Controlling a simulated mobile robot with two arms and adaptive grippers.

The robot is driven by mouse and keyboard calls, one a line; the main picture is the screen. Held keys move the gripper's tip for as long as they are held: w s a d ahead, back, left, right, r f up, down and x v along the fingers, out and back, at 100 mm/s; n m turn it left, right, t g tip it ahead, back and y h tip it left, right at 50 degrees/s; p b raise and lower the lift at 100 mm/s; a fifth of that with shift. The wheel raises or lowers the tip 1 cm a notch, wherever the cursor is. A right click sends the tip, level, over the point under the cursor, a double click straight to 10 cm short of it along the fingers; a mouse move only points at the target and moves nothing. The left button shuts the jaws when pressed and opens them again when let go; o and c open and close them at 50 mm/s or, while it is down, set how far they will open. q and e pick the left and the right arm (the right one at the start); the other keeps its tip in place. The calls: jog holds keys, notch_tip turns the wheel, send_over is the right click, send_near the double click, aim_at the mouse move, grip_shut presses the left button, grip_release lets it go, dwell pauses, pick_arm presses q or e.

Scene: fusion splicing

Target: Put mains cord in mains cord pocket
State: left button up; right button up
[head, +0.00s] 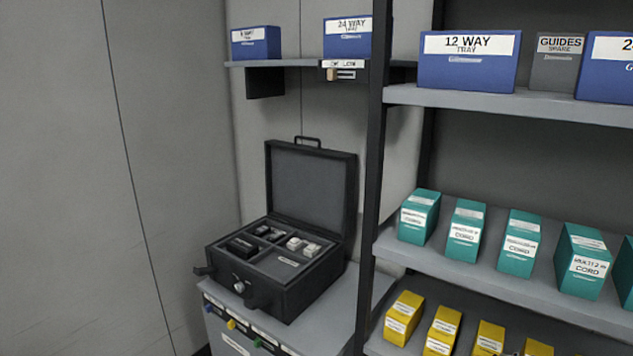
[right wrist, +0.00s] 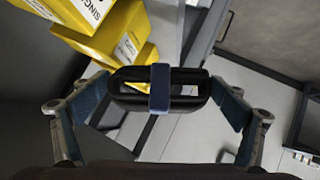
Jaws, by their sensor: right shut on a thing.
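The mains cord, a black coiled loop with a blue strap (right wrist: 160,88) around its middle, is between the fingers of my right gripper (right wrist: 160,92) in the right wrist view. The gripper is shut on it, one finger at each end of the loop. In the head view an open black case (head: 262,290) stands on a grey cabinet, its lid (head: 310,190) upright behind. Its tray has several compartments, some with black or white items; a label (head: 288,262) lies at its front right. I cannot tell which compartment is the mains cord pocket. Neither gripper shows in the head view.
A dark shelf post (head: 372,180) stands just right of the case. Shelves to the right hold teal cord boxes (head: 467,230) and yellow boxes (head: 404,318). Yellow boxes (right wrist: 110,40) also show near the cord in the right wrist view. A small shelf (head: 290,64) hangs above the case.

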jog(key=s+a+r+n+g+y+b, duration=0.1)
jog(key=s+a+r+n+g, duration=0.15)
jog(key=a, duration=0.55)
jog(key=s+a+r+n+g+y, duration=0.1)
jog(key=s+a+r+n+y, duration=0.2)
jog(key=a, duration=0.6)
jog(key=s+a+r+n+g+b, duration=0.1)
jog(key=s+a+r, duration=0.2)
jog(key=a+r, duration=0.35)
jog(key=s+a+r+n+g+y+b, duration=0.1)
jog(key=s+a+n+g, duration=0.1)
jog(key=s+a, duration=0.25)
jog(key=s+d+f+m+t+h+b, duration=0.1)
jog(key=d+m+t+b, duration=0.1)
jog(key=d, duration=0.6)
jog(key=shift+s+m+t+h, duration=0.3)
jog(key=shift+s+m+t, duration=0.1)
jog(key=shift+m+t, duration=0.35)
jog(key=shift+s+f, duration=0.1)
jog(key=shift+f, duration=0.05)
